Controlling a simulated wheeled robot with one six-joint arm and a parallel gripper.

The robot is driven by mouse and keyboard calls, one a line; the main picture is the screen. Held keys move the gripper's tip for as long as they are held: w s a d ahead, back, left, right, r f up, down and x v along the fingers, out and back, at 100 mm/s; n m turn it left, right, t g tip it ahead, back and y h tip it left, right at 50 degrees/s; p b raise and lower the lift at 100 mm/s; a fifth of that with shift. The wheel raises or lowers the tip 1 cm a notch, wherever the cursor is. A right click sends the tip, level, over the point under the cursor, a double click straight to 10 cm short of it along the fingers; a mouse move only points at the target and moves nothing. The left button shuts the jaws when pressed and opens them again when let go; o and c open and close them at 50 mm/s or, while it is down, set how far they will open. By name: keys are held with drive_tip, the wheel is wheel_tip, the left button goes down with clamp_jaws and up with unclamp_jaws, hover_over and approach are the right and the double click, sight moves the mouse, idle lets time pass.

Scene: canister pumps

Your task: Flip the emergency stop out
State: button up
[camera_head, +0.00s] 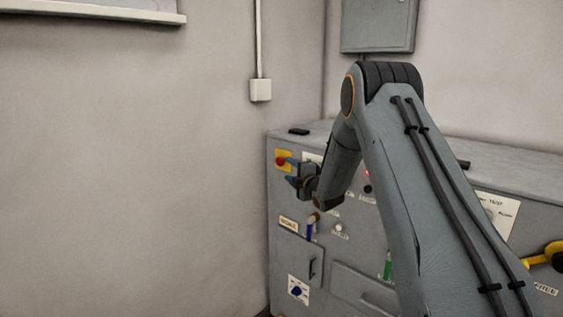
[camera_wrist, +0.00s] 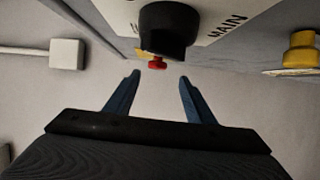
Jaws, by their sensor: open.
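The emergency stop (camera_head: 281,160) is a red button on a yellow base at the upper left of the grey cabinet's front in the head view. In the wrist view its red part (camera_wrist: 157,65) shows beyond the gap between the fingertips, partly hidden by a black knob. My gripper (camera_head: 291,171) is just right of and below the button in the head view. Its blue fingers (camera_wrist: 156,77) stand apart in the wrist view with nothing between them. I see no clear contact with the button.
The black knob (camera_wrist: 168,28) on a plate lettered MAIN juts out close to my fingers. The grey cabinet (camera_head: 287,250) carries other switches and labels, with a yellow handle (camera_head: 545,256) at right. A white wall box (camera_head: 260,90) is above left. The floor-side left is bare wall.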

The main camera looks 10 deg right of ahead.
sight(281, 162)
drive_tip(key=shift+r+p+x, duration=0.2)
drive_tip(key=shift+p+x, duration=0.9)
drive_tip(key=shift+x, duration=2.9)
